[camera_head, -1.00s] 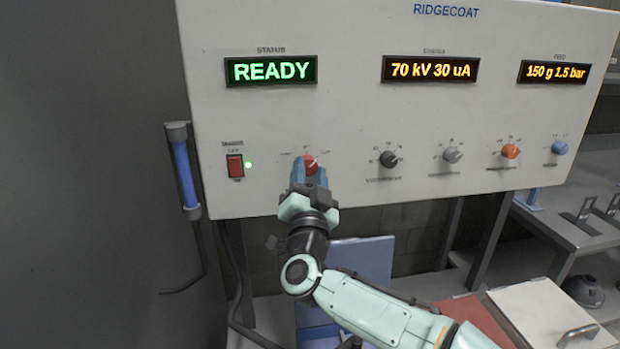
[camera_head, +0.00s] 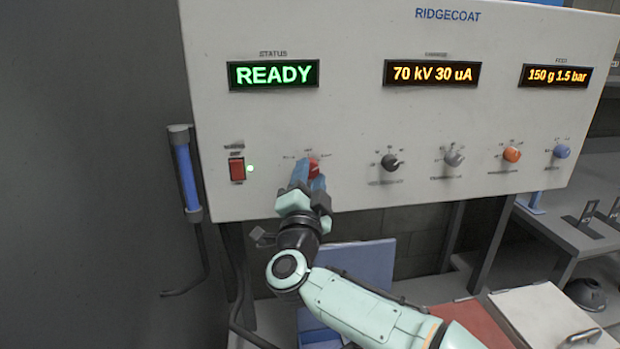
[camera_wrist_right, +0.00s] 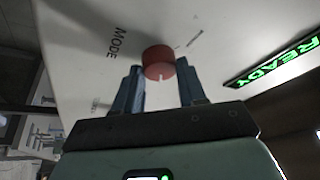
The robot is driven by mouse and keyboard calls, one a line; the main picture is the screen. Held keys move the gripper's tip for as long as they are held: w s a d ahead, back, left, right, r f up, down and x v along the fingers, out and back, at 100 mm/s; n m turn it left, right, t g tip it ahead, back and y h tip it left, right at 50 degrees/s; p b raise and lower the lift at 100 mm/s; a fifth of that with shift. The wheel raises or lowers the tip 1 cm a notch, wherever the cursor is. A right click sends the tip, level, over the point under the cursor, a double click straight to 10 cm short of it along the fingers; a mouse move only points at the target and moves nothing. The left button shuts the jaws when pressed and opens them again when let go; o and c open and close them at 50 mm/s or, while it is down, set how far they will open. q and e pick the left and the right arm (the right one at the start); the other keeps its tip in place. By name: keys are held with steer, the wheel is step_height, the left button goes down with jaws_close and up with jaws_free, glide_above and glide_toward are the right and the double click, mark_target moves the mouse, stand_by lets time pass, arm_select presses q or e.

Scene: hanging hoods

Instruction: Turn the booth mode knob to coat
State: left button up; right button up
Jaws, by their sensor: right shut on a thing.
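The booth mode knob is a red round knob (camera_head: 314,167) low on the white RIDGECOAT panel (camera_head: 350,115), partly hidden by my fingers in the head view. In the right wrist view the red knob (camera_wrist_right: 158,62) sits beside the word MODE, with a small white mark at its lower edge. My right gripper (camera_head: 309,177) reaches up from below and is shut on the knob, one blue finger on each side; it also shows in the wrist view (camera_wrist_right: 159,82). The small labels around the knob are too blurred to read. My left gripper is out of view.
A dark knob (camera_head: 390,161), a grey knob (camera_head: 455,158), an orange knob (camera_head: 512,155) and a blue knob (camera_head: 561,151) are to the right. The status display (camera_head: 274,75) reads READY.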

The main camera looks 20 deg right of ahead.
steer(key=o, duration=1)
steer(key=shift+o, duration=0.2)
steer(key=shift+s, duration=0.1)
steer(key=b+v, duration=0.1)
steer(key=v, duration=1.2)
steer(key=shift+b, duration=0.35)
steer(key=shift+a, duration=0.1)
